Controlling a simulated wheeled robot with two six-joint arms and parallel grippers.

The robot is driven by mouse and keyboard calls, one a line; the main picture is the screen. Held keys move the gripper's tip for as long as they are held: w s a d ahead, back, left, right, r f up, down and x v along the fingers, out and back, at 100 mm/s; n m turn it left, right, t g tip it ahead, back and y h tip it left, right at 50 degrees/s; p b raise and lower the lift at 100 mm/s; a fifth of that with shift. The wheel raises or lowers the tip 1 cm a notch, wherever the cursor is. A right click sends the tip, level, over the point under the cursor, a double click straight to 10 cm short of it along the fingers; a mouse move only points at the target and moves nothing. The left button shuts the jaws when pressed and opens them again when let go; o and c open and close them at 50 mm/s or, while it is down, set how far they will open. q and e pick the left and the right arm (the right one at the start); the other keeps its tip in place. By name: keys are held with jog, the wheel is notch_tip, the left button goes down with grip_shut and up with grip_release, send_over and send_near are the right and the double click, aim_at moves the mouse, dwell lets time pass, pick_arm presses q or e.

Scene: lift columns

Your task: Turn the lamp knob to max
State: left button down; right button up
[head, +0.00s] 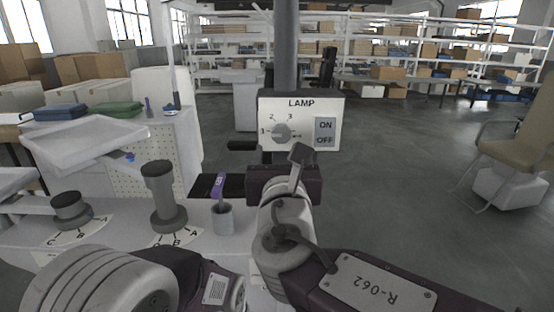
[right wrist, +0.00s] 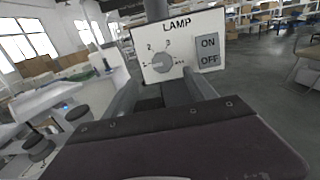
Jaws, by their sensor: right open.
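The white lamp panel (head: 325,108), marked LAMP, stands on a grey post in the middle of the head view. Its round grey knob (head: 281,131) is on the left, with number marks around it. A light mark on the knob (right wrist: 162,62) seems to point left, toward the low end, in the right wrist view. My right gripper (head: 299,155) is below and in front of the panel. In the right wrist view, its fingers (right wrist: 162,82) are apart and empty, with the knob beyond and above the gap. No contact shows. My left gripper is not visible.
A grey ON/OFF switch (head: 325,132) sits right of the knob. A chair (head: 515,150) stands right. The floor between is clear.

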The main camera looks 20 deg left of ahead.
aim_at(281, 136)
jog(key=p+x, duration=0.1)
jog(key=x, duration=0.8)
jog(key=shift+w+d, duration=0.1)
jog(key=shift+w, duration=0.2)
jog(key=c, duration=1.4)
jog(key=shift+f+m+b, duration=0.25)
jog(key=shift+m+b, duration=1)
jog(key=shift+m, duration=0.35)
jog(key=m+b, duration=0.2)
jog(key=m, duration=0.2)
jog(key=shift+b, duration=0.4)
jog(key=m+b, duration=0.2)
jog(key=m, duration=0.3)
jog(key=m+b, duration=0.2)
jog(key=m, duration=0.2)
jog(key=shift+m, duration=0.3)
jog(key=m+b, duration=0.2)
jog(key=m, duration=0.2)
jog(key=m+b, duration=0.1)
jog(key=m, duration=0.4)
jog(key=shift+r+m, duration=0.1)
jog(key=shift+m, duration=0.3)
jog(key=m+b, duration=0.1)
jog(key=m, duration=0.3)
jog(key=shift+m, duration=0.3)
jog(key=shift+m+b, duration=0.4)
jog(key=shift+m, duration=1.9)
